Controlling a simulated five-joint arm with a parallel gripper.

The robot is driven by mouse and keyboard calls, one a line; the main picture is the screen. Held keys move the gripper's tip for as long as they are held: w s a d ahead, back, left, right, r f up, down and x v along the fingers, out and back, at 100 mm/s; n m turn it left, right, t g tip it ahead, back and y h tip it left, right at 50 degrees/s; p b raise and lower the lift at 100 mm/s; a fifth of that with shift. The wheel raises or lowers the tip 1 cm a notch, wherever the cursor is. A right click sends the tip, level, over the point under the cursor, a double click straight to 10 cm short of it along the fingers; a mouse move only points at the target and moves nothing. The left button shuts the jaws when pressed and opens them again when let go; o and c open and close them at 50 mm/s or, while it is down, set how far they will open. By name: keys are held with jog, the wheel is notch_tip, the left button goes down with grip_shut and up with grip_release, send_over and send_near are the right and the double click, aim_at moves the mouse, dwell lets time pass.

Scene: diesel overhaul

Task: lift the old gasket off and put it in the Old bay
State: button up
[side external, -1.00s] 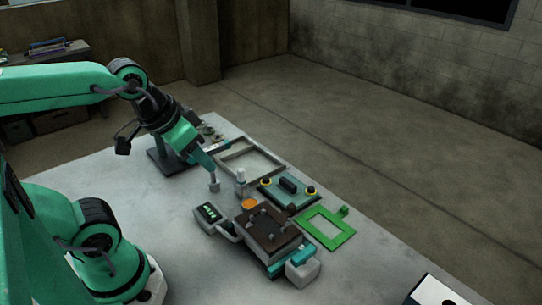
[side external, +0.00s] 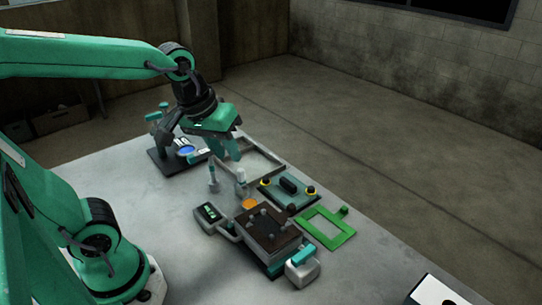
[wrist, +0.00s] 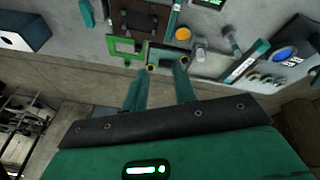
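A brown-black plate (side external: 265,226), perhaps the old gasket, lies on top of the engine block with several small posts standing up from it; it also shows at the top of the wrist view (wrist: 140,10). A bright green rectangular frame (side external: 330,237) lies flat on the table right of the block. My gripper (side external: 226,155) is open and empty. It hangs over the near side of a grey rectangular tray frame (side external: 270,153), behind the block and apart from it. Its two fingers (wrist: 160,84) stand apart in the wrist view. No readable Old label shows.
A teal cover plate (side external: 272,191) with yellow-ringed knobs lies between tray and block. A small upright tool (side external: 213,184), white cylinder (side external: 241,177) and orange disc (side external: 249,204) stand nearby. A dark stand with a blue disc (side external: 186,151) is behind left. The front-left table is clear.

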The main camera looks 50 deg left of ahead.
jog(key=w+d+f+n+g, duration=0.2)
jog(key=w+d+f+n, duration=0.15)
jog(key=w+n, duration=0.4)
jog(key=n+g, duration=0.2)
jog(key=n, duration=0.4)
send_over(292, 205)
notch_tip(292, 205, down, 7)
jog(key=shift+s+a+r, duration=0.1)
jog(key=shift+f, duration=3.95)
grip_shut()
